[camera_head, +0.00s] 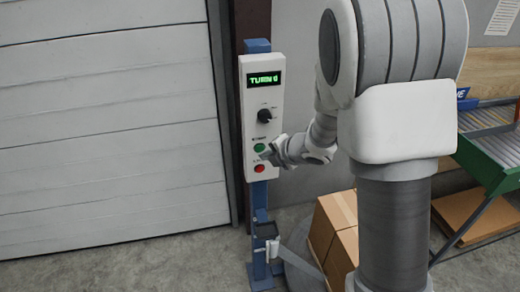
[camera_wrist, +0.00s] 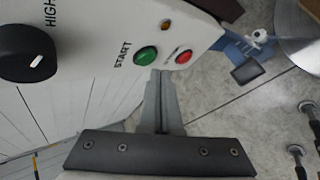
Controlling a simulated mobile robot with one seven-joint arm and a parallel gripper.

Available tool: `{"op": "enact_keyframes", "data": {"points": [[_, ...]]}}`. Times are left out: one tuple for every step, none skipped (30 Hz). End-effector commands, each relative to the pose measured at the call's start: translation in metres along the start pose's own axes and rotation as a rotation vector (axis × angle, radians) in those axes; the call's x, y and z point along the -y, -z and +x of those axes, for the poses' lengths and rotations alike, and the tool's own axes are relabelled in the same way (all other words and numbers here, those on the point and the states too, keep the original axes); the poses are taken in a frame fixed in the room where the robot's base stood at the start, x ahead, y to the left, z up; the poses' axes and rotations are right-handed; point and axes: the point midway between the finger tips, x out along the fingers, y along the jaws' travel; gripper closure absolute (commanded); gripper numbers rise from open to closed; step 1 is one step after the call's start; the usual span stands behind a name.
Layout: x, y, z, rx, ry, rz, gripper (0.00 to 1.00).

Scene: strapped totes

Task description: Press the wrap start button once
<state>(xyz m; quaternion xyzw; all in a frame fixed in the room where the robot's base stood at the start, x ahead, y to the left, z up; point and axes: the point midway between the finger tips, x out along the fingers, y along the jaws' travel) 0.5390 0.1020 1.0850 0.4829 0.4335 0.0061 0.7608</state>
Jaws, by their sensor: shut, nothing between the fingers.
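The green start button (camera_head: 259,147) is on the white control panel (camera_head: 250,110), below a black knob. It also shows in the wrist view (camera_wrist: 146,55), beside the word START. My gripper (camera_head: 267,154) is at the panel's front, close to the green button and above the red button (camera_head: 259,169). In the wrist view my closed fingers (camera_wrist: 160,74) point toward the panel, with tips just below and right of the green button, between it and the red button (camera_wrist: 183,57). I cannot tell if the tips touch the panel. The gripper holds nothing.
The black knob (camera_head: 265,116) and a lit green display (camera_head: 263,78) are higher on the panel. A blue post (camera_head: 259,200) carries the panel. Cardboard boxes (camera_head: 335,225) stand to the right, a green-sided roller conveyor (camera_head: 490,155) beyond. A white shutter door (camera_head: 110,120) is left.

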Motion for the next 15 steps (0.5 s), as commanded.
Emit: {"op": "enact_keyframes", "data": {"points": [[-0.0001, -0.0001, 0.0001, 0.000, 0.000, 0.000, 1.00], [-0.0002, -0.0002, 0.0003, 0.000, 0.000, 0.000, 1.00], [-0.0006, -0.0005, 0.0007, 0.000, 0.000, 0.000, 1.00], [-0.0010, -0.0009, 0.0012, 0.000, 0.000, 0.000, 1.00], [-0.0015, -0.0013, 0.0018, 0.000, 0.000, -0.001, 1.00], [-0.0024, -0.0021, 0.0027, 0.000, 0.000, -0.001, 1.00], [-0.0030, -0.0028, 0.0035, 0.000, -0.001, -0.001, 1.00], [-0.0035, -0.0034, 0.0043, 0.000, 0.000, -0.001, 1.00], [-0.0039, -0.0041, 0.0052, 0.000, 0.000, 0.000, 1.00], [-0.0041, -0.0044, 0.0057, 0.000, 0.000, 0.000, 1.00], [-0.0041, -0.0046, 0.0059, 0.000, 0.000, 0.001, 1.00], [-0.0042, -0.0046, 0.0061, 0.000, 0.000, 0.001, 1.00], [-0.0041, -0.0045, 0.0061, 0.000, 0.000, 0.001, 1.00], [-0.0041, -0.0045, 0.0061, 0.000, 0.000, 0.001, 1.00], [-0.0041, -0.0044, 0.0060, 0.000, 0.000, 0.000, 1.00]]}}
